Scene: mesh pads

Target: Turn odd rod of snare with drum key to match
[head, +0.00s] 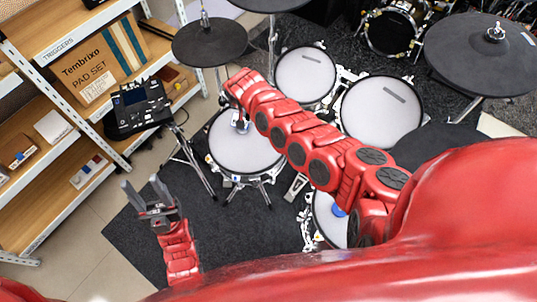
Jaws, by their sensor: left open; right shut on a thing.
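The snare (247,158), a round pad with a white mesh head and dark rim, stands on a stand left of centre in the head view. My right arm reaches across the kit from the right. My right gripper (240,124) points down over the snare's upper part, mostly covered by my wrist. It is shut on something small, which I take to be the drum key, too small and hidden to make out. The rods around the rim are too small to compare. My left gripper (141,187) is open and empty, left of the snare over the floor.
Two more mesh pads (305,75) (375,115) stand behind and right of the snare. Black cymbals (209,42) (478,52) rise at both sides. A drum module (140,105) stands left, beside shelves (50,205) with a pad-set box (103,67). Dark carpet (250,235) is clear in front.

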